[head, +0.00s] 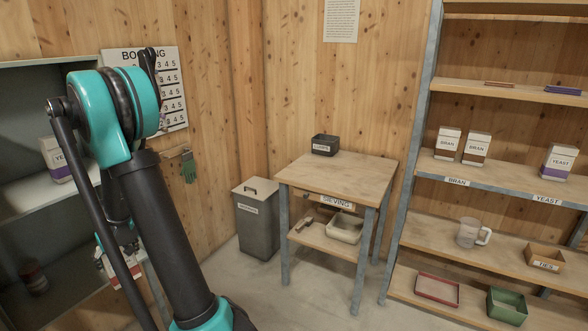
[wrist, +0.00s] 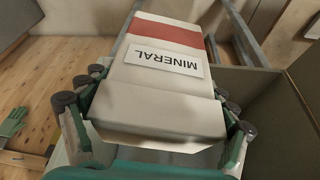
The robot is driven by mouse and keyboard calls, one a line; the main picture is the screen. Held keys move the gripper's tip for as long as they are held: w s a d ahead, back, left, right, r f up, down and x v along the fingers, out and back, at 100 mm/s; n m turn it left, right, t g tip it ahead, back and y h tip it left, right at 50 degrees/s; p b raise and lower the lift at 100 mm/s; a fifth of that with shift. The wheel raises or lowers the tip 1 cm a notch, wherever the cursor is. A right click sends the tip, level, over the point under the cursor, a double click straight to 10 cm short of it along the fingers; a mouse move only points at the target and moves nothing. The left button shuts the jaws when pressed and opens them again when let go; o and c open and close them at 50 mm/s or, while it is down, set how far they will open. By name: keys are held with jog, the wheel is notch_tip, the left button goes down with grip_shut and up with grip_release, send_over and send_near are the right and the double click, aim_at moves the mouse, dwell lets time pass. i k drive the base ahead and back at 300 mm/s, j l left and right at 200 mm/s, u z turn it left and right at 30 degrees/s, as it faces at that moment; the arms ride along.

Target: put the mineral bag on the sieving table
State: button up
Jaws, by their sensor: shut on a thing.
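The mineral bag (wrist: 158,92) is white with a red band and a MINERAL label, upside down in the wrist view. My gripper (wrist: 152,112) is shut on it, one finger on each side. In the head view a small part of the bag (head: 104,262) shows at lower left, mostly hidden behind my arm. The sieving table (head: 350,172) stands in the middle of the head view, apart from the bag. It is wooden with grey legs and a SIEVING label. A dark box (head: 325,145) sits at its back left corner; the rest of the top is bare.
A lidded grey bin (head: 257,222) stands left of the table. The table's lower shelf holds a pale tray (head: 345,229) and a scoop. A rack (head: 480,175) with bran bags, a yeast bag and a jug (head: 468,232) stands close on the right. Some floor before the table is clear.

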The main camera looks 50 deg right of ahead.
aim_at(333, 170)
jog(key=z, duration=1.65)
